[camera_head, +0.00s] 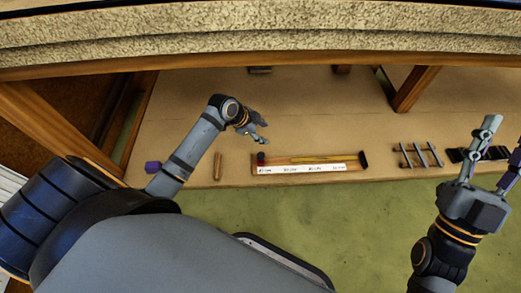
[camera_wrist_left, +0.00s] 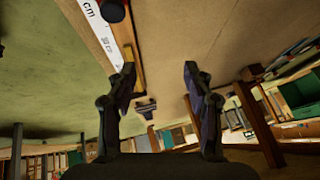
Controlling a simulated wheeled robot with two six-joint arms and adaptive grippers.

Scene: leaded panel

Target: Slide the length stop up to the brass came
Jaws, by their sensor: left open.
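A low wooden jig (camera_head: 310,174) with a white marked scale lies on the bench, and the brass came (camera_head: 315,160) is a thin yellow strip along it. My left gripper (camera_head: 262,131) is open and empty, behind and above the jig's left end. My right gripper (camera_head: 503,142) is open and empty at far right.
A black block (camera_head: 363,160) closes the jig's right end. A wooden stick (camera_head: 218,166) lies left of the jig and a purple block (camera_head: 153,167) further left. Several grey strips (camera_head: 420,155) lie to the right. The bench behind the jig is mostly clear; a shelf overhangs it.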

